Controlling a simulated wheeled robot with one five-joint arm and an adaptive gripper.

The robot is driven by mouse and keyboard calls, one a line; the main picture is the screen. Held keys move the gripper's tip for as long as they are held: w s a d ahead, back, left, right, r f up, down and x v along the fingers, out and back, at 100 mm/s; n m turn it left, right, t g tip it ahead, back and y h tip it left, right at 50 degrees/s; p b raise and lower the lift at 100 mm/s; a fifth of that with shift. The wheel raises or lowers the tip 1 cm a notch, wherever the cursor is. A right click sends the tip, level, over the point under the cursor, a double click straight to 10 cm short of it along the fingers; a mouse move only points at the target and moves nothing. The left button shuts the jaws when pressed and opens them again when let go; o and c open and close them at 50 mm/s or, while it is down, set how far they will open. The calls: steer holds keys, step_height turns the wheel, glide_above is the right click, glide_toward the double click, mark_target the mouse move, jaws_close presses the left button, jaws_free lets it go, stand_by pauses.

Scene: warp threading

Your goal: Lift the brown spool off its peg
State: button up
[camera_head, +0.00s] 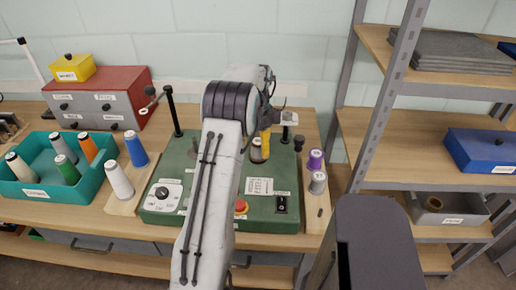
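A brown spool (257,153) stands on the green machine, just right of my arm. My arm covers part of it, and I cannot see its peg. A yellow piece (266,141) shows right beside and above it; I cannot tell what it belongs to. My arm reaches forward over the machine. My gripper (271,112) is at its far end, mostly hidden behind the arm, and appears above the brown spool. Its fingertips do not show clearly, so I cannot tell whether it touches or holds anything.
The green machine (165,218) has a black post (173,110) at left. Blue (136,150) and white (119,180) spools stand left, purple (316,160) and grey (318,182) right. A teal tray (40,193) holds several spools. A metal shelf (385,100) stands right.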

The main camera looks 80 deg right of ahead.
mark_target(258, 141)
steer(key=c, duration=0.9)
steer(key=shift+o, duration=0.2)
steer(key=shift+r+p, duration=3.15)
steer(key=shift+r, duration=0.4)
